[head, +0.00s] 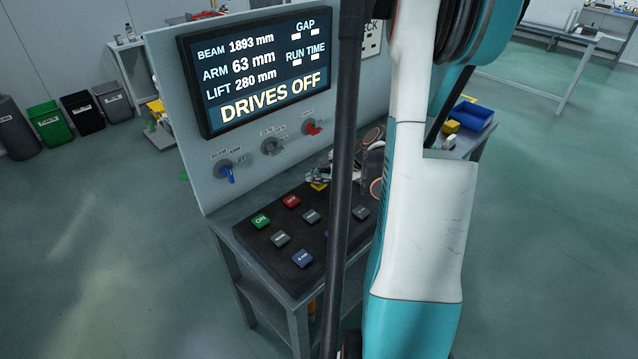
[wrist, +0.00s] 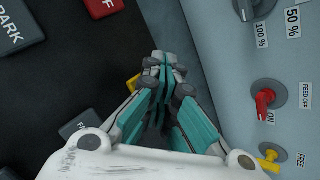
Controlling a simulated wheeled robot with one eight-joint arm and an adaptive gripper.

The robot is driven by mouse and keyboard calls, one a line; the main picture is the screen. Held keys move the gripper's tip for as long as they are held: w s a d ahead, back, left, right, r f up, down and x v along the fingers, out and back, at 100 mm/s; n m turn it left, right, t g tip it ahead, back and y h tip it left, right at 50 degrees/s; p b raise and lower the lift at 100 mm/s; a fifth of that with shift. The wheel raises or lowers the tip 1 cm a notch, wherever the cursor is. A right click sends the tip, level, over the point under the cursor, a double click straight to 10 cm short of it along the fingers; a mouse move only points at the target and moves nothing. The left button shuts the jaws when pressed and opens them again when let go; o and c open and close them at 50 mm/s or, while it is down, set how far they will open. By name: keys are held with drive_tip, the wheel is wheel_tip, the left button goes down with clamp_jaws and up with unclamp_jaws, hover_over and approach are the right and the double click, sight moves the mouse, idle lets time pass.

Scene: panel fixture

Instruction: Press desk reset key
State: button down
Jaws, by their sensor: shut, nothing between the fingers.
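The desk (head: 262,240) is a dark slanted key panel below the screen. It carries a green ON key (head: 261,221), a red key (head: 291,201), grey keys (head: 281,239) and a blue key (head: 302,258). I cannot read a reset label on any key. My gripper (head: 320,177) is over the back of the desk, near the upright panel. In the wrist view its fingers (wrist: 165,62) are together and empty. A yellow patch (wrist: 133,83) shows beside them, partly hidden; I cannot tell whether it is a key or whether the fingers touch anything.
The upright panel (head: 195,150) bears a screen (head: 255,75) reading DRIVES OFF, and blue (head: 227,174), grey (head: 270,146) and red (head: 312,128) knobs. In the wrist view the red knob (wrist: 264,103) is close to the right. My arm hides the desk's right part.

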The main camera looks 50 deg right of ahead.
sight(317, 185)
drive_tip(key=shift+r, duration=0.15)
drive_tip(key=shift+r+p, duration=0.6)
drive_tip(key=shift+r, duration=0.15)
drive_tip(key=shift+r+p, duration=1.7)
drive_tip(key=shift+r, duration=0.75)
drive_tip(key=shift+w+r, duration=0.1)
